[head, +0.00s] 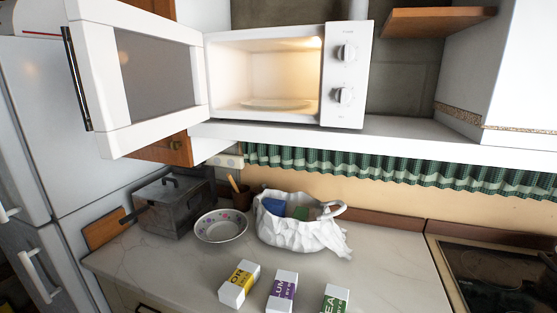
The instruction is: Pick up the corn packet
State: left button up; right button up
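The corn packet (233,294) is a small white box with a yellow label on which the letters "OR" show. It lies near the front of the pale marble counter (158,270), leftmost of three similar packets. A packet with a purple label (281,293) is just to its right. A packet with a green label (335,301) is further right, cut by the bottom edge of the picture. Neither of my grippers shows in the head view.
A floral bowl (222,228), a white crumpled bag (288,234) with things inside, and a grey metal box (172,205) stand behind the packets. A microwave (344,75) with its door open is on the shelf above. A stove (490,270) is at right. Counter left of the packets is clear.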

aim_at(233, 292)
jog(key=i+j+z, duration=0.3)
jog(key=j, duration=0.85)
jog(key=j+z, duration=0.3)
jog(key=j, duration=0.8)
